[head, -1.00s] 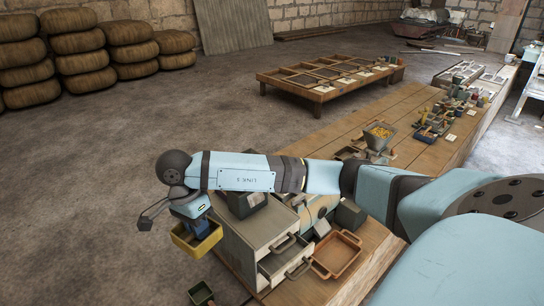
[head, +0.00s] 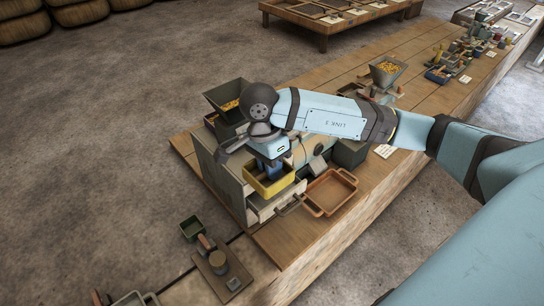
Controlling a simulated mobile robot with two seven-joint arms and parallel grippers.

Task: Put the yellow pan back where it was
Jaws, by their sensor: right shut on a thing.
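The yellow pan (head: 262,187) is a small square tray with raised sides. My right gripper (head: 270,170) is shut on it and holds it from above, in front of the grey drawer cabinet (head: 222,180), by the open drawer (head: 268,207). The pan overlaps part of the drawer in the picture, and I cannot tell its exact height above it. The fingertips are partly hidden by the pan's wall. My left gripper does not show.
An orange-brown tray (head: 329,193) lies on the wooden bench right of the drawer. A dark hopper (head: 228,97) with yellow bits stands behind the cabinet. A small green box (head: 193,228) and a wooden-handled tool (head: 217,268) sit at lower left.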

